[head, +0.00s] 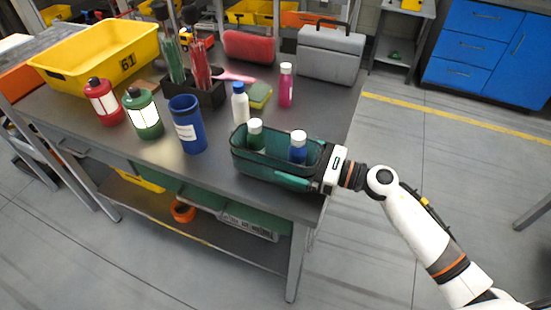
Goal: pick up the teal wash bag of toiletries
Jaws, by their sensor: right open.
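The teal wash bag (252,168) stands open-topped near the right front corner of the grey table. Two white-capped bottles stand in it, a green one (256,136) and a blue one (298,149). My right gripper (319,172) is open at the bag's right end, very close to its wall. The gripper's fingers partly blend with the dark bag, so I cannot tell whether they touch it. My left gripper is not in view.
A blue cup (187,124), a white bottle with a blue cap (240,103) and a pink bottle (286,86) stand near the bag. Green (142,114) and red (105,102) containers, a yellow bin (95,68) and a grey case (330,55) stand further off.

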